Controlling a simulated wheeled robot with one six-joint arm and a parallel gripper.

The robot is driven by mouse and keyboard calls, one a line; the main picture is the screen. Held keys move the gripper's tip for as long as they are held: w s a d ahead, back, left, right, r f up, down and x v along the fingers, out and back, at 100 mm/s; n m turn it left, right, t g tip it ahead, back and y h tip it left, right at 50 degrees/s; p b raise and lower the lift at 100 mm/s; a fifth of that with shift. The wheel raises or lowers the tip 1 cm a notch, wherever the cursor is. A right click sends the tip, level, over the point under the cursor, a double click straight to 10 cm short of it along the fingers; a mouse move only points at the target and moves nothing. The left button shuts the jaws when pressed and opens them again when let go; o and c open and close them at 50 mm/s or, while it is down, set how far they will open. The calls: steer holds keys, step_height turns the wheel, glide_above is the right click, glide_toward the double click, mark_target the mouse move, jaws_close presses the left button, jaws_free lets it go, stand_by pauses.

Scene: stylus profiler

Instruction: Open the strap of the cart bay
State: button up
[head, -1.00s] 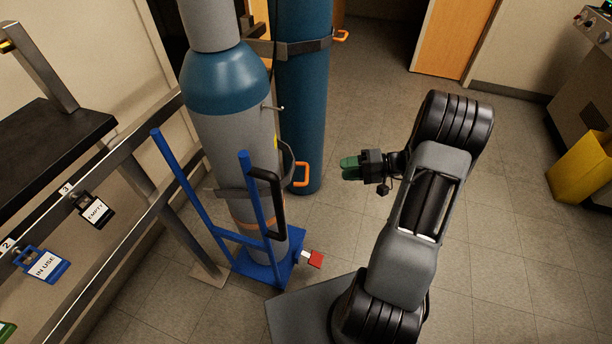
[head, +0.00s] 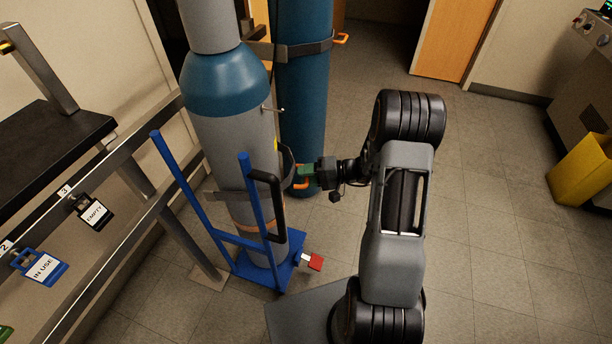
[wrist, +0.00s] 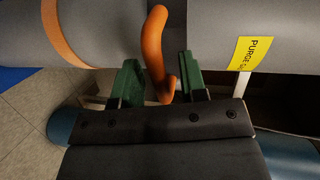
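The cart bay is a blue cart (head: 262,272) holding a grey cylinder with a blue shoulder (head: 225,80). A dark strap (head: 228,196) runs around the cylinder, with an orange handle (head: 299,186) at its right side. My gripper (head: 303,172) is at this handle and partly hides it. In the wrist view the orange handle (wrist: 154,45) stands between the two green fingers of my gripper (wrist: 158,82). The fingers are apart, with a gap on each side of the handle.
A blue cylinder (head: 302,110) with its own strap (head: 303,48) and orange handle (head: 341,38) stands behind. A red pedal-like block (head: 315,262) sticks out at the cart base. A rail with tags (head: 45,267) is at left. Floor to the right is clear up to a yellow bin (head: 580,172).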

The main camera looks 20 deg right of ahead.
jaws_close()
stand_by(0.3)
